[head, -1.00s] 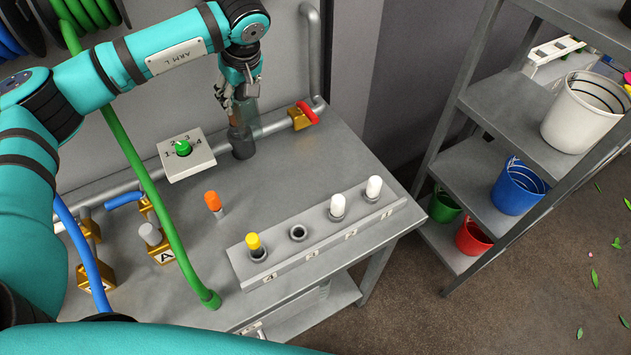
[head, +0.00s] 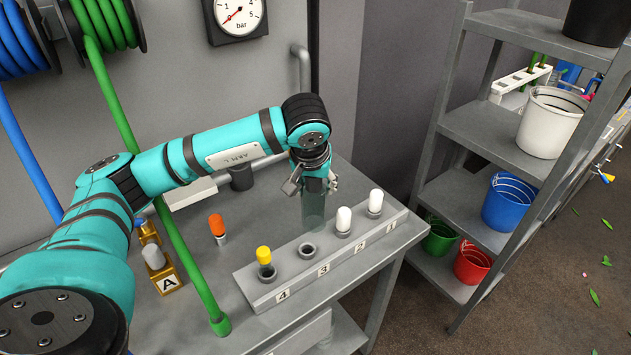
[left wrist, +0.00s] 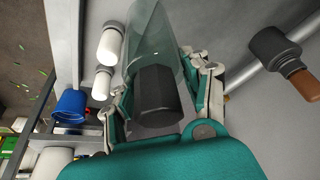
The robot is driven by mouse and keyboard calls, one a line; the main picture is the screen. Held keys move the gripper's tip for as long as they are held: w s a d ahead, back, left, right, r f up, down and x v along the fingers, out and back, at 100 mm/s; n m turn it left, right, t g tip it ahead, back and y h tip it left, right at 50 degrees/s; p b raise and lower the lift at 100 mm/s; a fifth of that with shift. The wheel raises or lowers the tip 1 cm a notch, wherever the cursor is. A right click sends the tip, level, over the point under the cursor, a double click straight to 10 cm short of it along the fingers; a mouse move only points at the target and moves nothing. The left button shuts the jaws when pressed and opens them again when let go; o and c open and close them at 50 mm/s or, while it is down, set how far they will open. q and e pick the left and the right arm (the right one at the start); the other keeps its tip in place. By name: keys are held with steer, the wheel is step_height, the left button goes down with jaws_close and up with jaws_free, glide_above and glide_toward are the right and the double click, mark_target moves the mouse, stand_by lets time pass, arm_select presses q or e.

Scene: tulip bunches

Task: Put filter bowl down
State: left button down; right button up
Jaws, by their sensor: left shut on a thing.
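The filter bowl (head: 313,212) is a clear cylinder. My left gripper (head: 314,185) is shut on it and holds it upright, just behind the numbered rack. I cannot tell whether its lower end touches the bench (head: 215,285). In the left wrist view, the clear wall (left wrist: 152,40) and dark faceted end (left wrist: 157,95) of the bowl show between the fingers. The dark filter head (head: 241,177) on the pipe is apart from the bowl; in the left wrist view it (left wrist: 272,47) has a brown-orange piece sticking out. My right gripper is not in view.
The rack (head: 300,283) holds a yellow-topped cartridge (head: 264,258) at 4 and white ones at 2 (head: 344,219) and 1 (head: 375,201); hole 3 (head: 307,250) is empty. An orange-topped cartridge (head: 217,226) stands on the bench. A green hose (head: 165,210) crosses the left side.

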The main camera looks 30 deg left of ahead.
arm_select(q)
steer(key=w+a+f+p, duration=0.4)
steer(key=w+a+f, duration=0.1)
steer(key=w+a, duration=0.3)
steer(key=shift+w+a, duration=0.15)
steer(key=shift+w, duration=0.5)
steer(key=c, duration=1)
jaws_free()
steer(key=shift+r, duration=0.1)
steer(key=o, duration=0.4)
steer(key=shift+o, duration=0.2)
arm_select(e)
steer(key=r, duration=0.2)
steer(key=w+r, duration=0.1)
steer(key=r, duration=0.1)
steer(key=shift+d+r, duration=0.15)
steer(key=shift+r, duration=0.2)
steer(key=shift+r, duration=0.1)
